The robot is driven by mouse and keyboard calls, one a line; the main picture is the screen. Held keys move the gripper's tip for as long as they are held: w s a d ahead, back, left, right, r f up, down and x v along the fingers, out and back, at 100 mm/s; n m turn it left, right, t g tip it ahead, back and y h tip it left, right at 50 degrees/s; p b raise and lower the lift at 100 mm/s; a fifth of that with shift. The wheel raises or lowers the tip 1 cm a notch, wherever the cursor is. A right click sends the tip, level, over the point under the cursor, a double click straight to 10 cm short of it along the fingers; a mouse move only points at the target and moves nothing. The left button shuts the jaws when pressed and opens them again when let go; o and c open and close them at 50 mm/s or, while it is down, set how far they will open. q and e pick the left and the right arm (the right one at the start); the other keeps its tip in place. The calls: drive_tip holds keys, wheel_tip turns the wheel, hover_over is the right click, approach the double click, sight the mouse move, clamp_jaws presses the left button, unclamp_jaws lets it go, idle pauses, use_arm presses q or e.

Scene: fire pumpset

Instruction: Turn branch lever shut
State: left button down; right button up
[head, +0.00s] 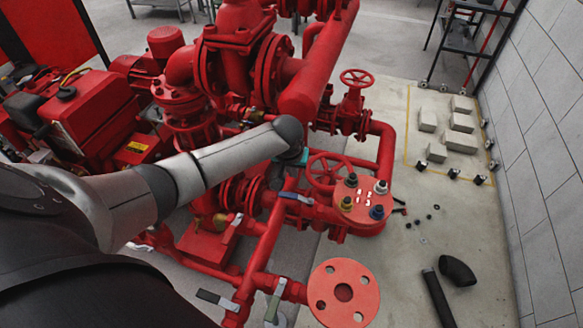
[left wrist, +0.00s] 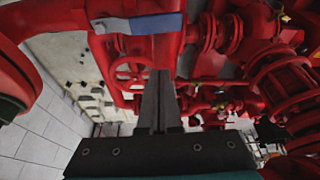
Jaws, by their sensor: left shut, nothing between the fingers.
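A lever with a blue grip (head: 296,197) sits on the red pipework in the middle of the head view. It shows near the top of the left wrist view (left wrist: 140,24), lying across the picture. Other levers are a red-gripped one (head: 232,228), a dark one (head: 217,299) and a green one (head: 273,303); I cannot tell which is the branch lever. My left gripper (head: 290,184) points down close to the blue-gripped lever. In the left wrist view its fingers (left wrist: 160,76) are together and empty, with the tips below the blue grip in the picture. Contact is unclear.
A red handwheel (head: 328,170) and a flange plate with several plugs (head: 362,204) stand just right of my gripper. A round red flange (head: 343,293) is at the front. Grey blocks (head: 460,141) and black pipe pieces (head: 437,297) lie on the floor at right.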

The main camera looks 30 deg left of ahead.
sight(296, 197)
use_arm(q)
drive_tip(key=shift+x, duration=0.95)
drive_tip(key=s, duration=0.2)
drive_tip(key=s+d+p, duration=0.1)
drive_tip(key=shift+r, duration=0.3)
drive_tip(key=shift+s+d, duration=0.2)
drive_tip(key=shift+s, duration=0.25)
drive_tip(key=shift+s+n+p, duration=0.25)
drive_tip(key=shift+n+p, duration=0.15)
drive_tip(key=shift+p, duration=0.3)
